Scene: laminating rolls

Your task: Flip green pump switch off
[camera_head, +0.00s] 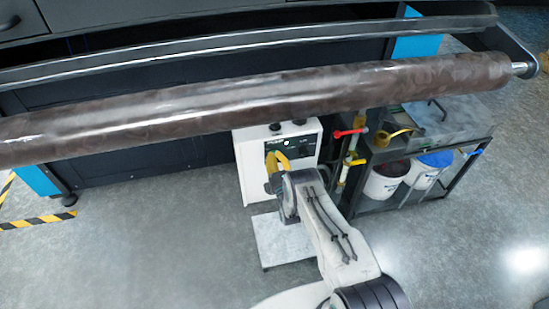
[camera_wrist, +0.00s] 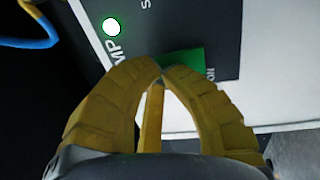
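The pump box (camera_head: 250,165) is white with a dark front panel and stands below the big roll. In the wrist view, the dark panel (camera_wrist: 225,25) carries a lit green-ringed lamp (camera_wrist: 111,26), part of the letters "MP" and the word "ON". The green switch (camera_wrist: 185,62) sits on this panel beside "ON", partly hidden by my fingertips. My gripper (camera_wrist: 162,74) has yellow fingers whose tips come together at the switch, with nothing seen between them. I cannot tell whether they touch it. In the head view my gripper (camera_head: 277,160) is at the box's front and covers the switch.
A long brown roll (camera_head: 260,100) spans above the box. To the right are a red-handled valve (camera_head: 350,132) on yellow pipework and a rack with a white bucket (camera_head: 385,182) and a blue-lidded bucket (camera_head: 430,165). Floor at left is open, with striped tape (camera_head: 38,221).

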